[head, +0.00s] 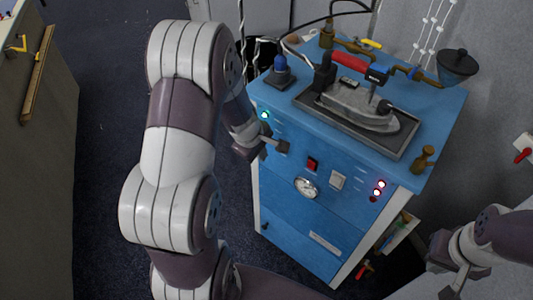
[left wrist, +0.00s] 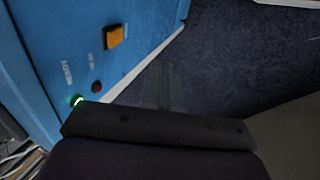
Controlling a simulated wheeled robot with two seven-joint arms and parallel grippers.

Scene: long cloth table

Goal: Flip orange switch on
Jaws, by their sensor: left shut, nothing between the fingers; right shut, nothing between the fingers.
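The orange switch (left wrist: 115,36) is on the blue front panel, at the upper left in the left wrist view. It is a rocker in a dark frame, and I cannot tell which way it is set. I do not make it out in the head view, where my left gripper is in front of that part of the panel. My left gripper (head: 282,147) is shut and empty, close to the panel's left part; I cannot tell if it touches. My right gripper (head: 458,285) is shut and empty at the lower right, away from the panel.
The blue cabinet (head: 290,220) carries a green light (head: 264,115), a red switch (head: 312,164), a pale switch (head: 338,180), a gauge (head: 306,188) and red lights (head: 378,190). An iron (head: 355,107) stands on top. Open dark floor (head: 100,200) lies left of the cabinet.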

